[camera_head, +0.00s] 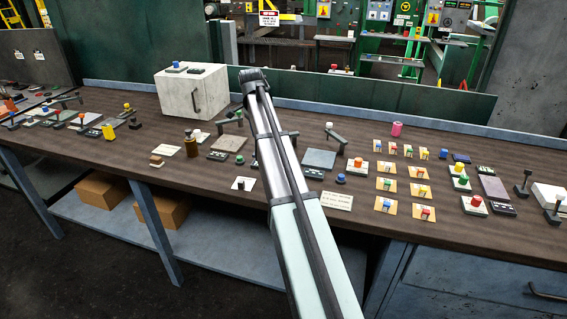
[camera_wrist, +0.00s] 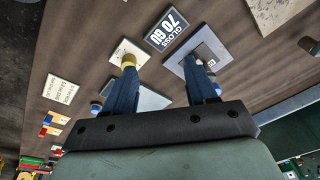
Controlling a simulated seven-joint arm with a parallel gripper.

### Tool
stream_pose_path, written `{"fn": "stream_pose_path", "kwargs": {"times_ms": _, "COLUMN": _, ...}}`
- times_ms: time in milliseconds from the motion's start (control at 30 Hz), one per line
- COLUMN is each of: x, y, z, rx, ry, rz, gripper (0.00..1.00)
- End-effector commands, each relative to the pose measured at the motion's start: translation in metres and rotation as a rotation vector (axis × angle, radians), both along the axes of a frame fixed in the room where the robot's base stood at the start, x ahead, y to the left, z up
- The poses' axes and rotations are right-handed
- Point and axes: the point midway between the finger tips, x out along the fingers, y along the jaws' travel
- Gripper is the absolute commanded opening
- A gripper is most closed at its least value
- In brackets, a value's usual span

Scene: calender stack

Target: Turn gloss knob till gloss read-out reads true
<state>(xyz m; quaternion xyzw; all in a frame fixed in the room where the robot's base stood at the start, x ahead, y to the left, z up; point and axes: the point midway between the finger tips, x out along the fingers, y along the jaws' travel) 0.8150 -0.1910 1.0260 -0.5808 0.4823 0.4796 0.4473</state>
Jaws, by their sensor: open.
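The gloss read-out (camera_wrist: 170,30) is a dark plate in the wrist view. It shows "GLOSS 70 GU", turned in the picture. On the other side, a grey square panel (camera_wrist: 178,66) lies under the other finger. No label shows which control is the gloss knob. My gripper (camera_wrist: 160,60) is open, with its two blue fingers wide apart and nothing seen between them. In the head view my own arm hides it and the bench under it.
A white box (camera_head: 190,96) with a handle stands at the back of the bench. Several coloured switches (camera_head: 386,184) stand right of my arm. A text card (camera_head: 337,201) lies near the front edge. Other knobs, plates and upright posts crowd both sides.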

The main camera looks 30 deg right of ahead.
Motion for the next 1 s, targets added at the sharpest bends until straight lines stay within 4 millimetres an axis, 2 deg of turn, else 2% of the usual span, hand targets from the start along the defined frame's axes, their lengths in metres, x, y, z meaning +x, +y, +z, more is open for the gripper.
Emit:
{"fn": "stream_pose_path", "kwargs": {"times_ms": 33, "x": -0.012, "y": -0.017, "z": 0.008, "rx": 0.025, "ry": 0.015, "rz": -0.01, "gripper": 0.57}}
{"fn": "stream_pose_path", "kwargs": {"times_ms": 200, "x": -0.041, "y": -0.048, "z": 0.025, "rx": 0.097, "ry": 0.055, "rz": -0.019, "gripper": 0.57}}
{"fn": "stream_pose_path", "kwargs": {"times_ms": 333, "x": -0.052, "y": -0.059, "z": 0.031, "rx": 0.126, "ry": 0.071, "rz": -0.018, "gripper": 0.57}}
{"fn": "stream_pose_path", "kwargs": {"times_ms": 467, "x": -0.056, "y": -0.063, "z": 0.029, "rx": 0.134, "ry": 0.076, "rz": -0.018, "gripper": 0.57}}
{"fn": "stream_pose_path", "kwargs": {"times_ms": 667, "x": -0.056, "y": -0.062, "z": 0.006, "rx": 0.134, "ry": 0.076, "rz": -0.018, "gripper": 0.57}}
{"fn": "stream_pose_path", "kwargs": {"times_ms": 1000, "x": -0.056, "y": -0.062, "z": -0.054, "rx": 0.133, "ry": 0.077, "rz": -0.018, "gripper": 0.57}}
